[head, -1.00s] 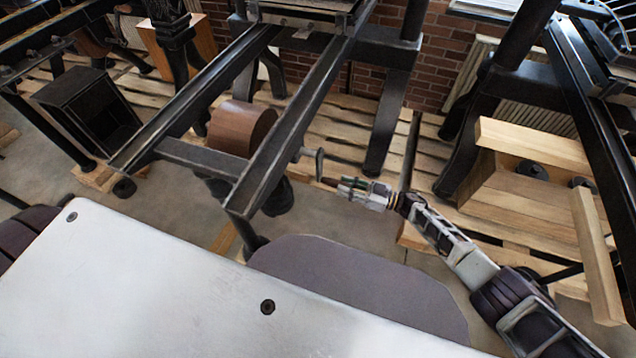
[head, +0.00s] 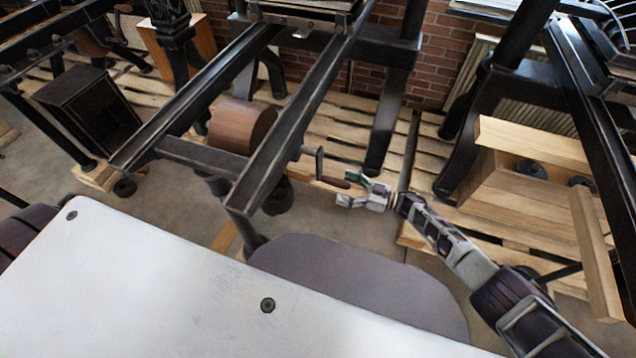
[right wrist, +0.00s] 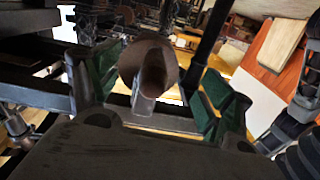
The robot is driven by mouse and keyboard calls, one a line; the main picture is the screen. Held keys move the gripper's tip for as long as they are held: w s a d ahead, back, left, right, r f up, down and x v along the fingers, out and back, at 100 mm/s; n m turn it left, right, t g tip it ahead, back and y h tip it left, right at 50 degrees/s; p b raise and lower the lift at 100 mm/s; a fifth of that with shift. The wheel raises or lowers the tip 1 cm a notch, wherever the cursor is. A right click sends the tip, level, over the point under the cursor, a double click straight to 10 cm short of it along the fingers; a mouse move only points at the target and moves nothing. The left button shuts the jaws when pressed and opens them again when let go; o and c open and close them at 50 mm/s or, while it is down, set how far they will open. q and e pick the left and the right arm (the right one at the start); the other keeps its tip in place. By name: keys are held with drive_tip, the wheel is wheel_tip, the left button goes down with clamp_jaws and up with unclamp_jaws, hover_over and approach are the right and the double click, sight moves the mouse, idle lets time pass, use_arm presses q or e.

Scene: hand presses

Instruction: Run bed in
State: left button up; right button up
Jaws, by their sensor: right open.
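The press in the middle has two dark rails (head: 302,115) running toward me, with the bed (head: 310,10) at the far top, cut by the frame edge. A brown drum (head: 241,127) sits beneath the rails. A dark crank (head: 319,161) stands at the right rail, with a brown handle (head: 335,182) pointing right. My right gripper (head: 349,188) is open at the handle's free end, its fingers to either side. In the right wrist view, the handle (right wrist: 152,76) points end-on toward me between the parted green pads. Contact cannot be told. My left gripper is out of view.
A second press (head: 500,85) stands at the right, with a wooden box-like base (head: 525,195) near my right arm. Wooden pallets (head: 335,130) cover the floor. A dark open box (head: 90,105) stands at the left. Bare floor shows below the crank.

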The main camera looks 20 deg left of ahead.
drive_tip(key=d, duration=0.9)
drive_tip(key=shift+p, duration=0.35)
idle(0.5)
drive_tip(key=shift+w+t, duration=0.15)
drive_tip(key=shift+t, duration=0.15)
idle(0.4)
